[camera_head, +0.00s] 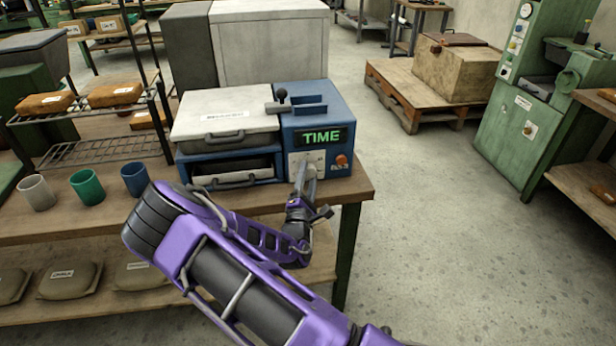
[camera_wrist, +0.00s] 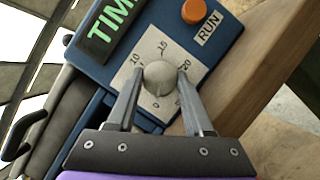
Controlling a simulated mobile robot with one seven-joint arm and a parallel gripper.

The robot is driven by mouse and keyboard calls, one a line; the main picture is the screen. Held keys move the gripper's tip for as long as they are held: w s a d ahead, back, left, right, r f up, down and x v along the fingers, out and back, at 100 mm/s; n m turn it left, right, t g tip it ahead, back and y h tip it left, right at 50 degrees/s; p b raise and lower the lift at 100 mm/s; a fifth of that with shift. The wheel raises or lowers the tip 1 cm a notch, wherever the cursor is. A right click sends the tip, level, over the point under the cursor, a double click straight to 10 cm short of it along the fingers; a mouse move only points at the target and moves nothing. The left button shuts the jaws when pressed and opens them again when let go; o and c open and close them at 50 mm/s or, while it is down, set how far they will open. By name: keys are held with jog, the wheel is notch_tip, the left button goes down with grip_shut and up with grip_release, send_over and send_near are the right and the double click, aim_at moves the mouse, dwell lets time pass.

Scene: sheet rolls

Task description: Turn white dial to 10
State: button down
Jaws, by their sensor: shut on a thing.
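The white dial (camera_wrist: 159,77) sits on a pale scale plate (camera_wrist: 150,46) on the front of a blue machine. In the head view my gripper (camera_head: 305,172) reaches the front panel of the blue machine (camera_head: 318,120) and hides most of the dial there. A green display (camera_head: 321,136) above the dial reads TIME.
An orange RUN button (camera_wrist: 194,11) is close beside the dial plate. The machine stands on a wooden bench (camera_head: 240,202). Grey, green and blue cups (camera_head: 87,186) stand to its left, beside a wire rack (camera_head: 95,148). Open floor lies to the right.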

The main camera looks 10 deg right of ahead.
jog(key=m+g, duration=0.1)
jog(key=m, duration=0.2)
jog(key=m+g, duration=0.1)
jog(key=m, duration=0.2)
jog(key=shift+a+r+m, duration=0.1)
jog(key=shift+r+m, duration=0.1)
jog(key=shift+m, duration=0.1)
jog(key=m+g, duration=0.1)
jog(key=m, duration=0.1)
jog(key=m+g+y, duration=0.1)
jog(key=m, duration=0.1)
jog(key=shift+r+m+y, duration=0.1)
jog(key=shift+m+y, duration=0.2)
jog(key=m+b, duration=0.1)
jog(key=m+y+b, duration=0.1)
jog(key=m, duration=0.1)
jog(key=m+g+y+b, duration=0.1)
jog(key=shift+d+m, duration=0.25)
jog(key=shift+m, duration=0.15)
jog(key=m+y+b, duration=0.1)
jog(key=m+y, duration=0.2)
jog(key=shift+r, duration=0.2)
jog(key=shift+m, duration=0.3)
jog(key=shift+c, duration=1.4)
grip_release()
